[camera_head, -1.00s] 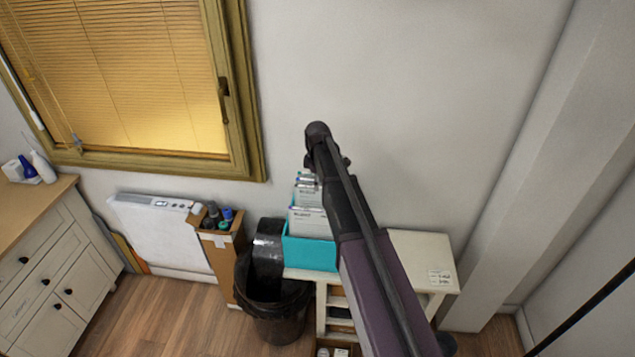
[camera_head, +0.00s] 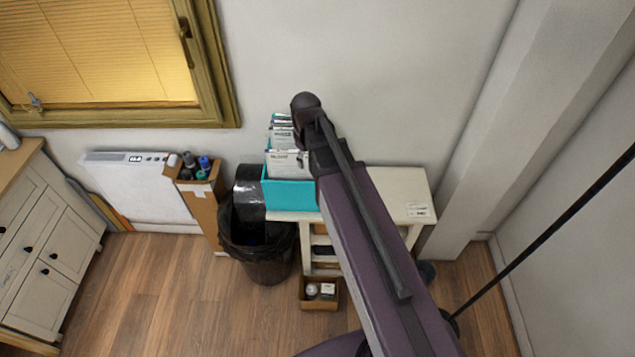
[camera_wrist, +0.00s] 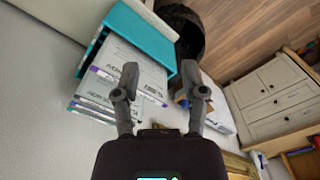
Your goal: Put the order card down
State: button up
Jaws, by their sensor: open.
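A teal box (camera_head: 290,194) stands on the left end of a small white side table, with several white printed cards (camera_head: 288,162) standing upright in it. I cannot tell which of them, if any, is the order card. The wrist view shows the box's teal wall (camera_wrist: 137,27) and its cards (camera_wrist: 128,72) beyond my fingers. My gripper (camera_wrist: 165,82) is open, with nothing held between its fingers. It is in front of the cards, and I see no clear contact. The head view hides the gripper behind my arm.
The white side table (camera_head: 392,184) has a small printed label (camera_head: 418,210) at its right end; its top looks otherwise clear. A black bin (camera_head: 262,262) stands left of it. A cardboard holder with bottles (camera_head: 203,200), a white heater (camera_head: 140,190) and a drawer cabinet (camera_head: 40,245) are further left.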

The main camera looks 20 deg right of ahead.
jog(key=s+m, duration=0.5)
jog(key=s, duration=0.4)
jog(key=shift+s+d, duration=0.15)
jog(key=shift+s, duration=0.2)
notch_tip(320, 180, down, 18)
jog(key=b, duration=1.8)
jog(key=shift+f, duration=0.15)
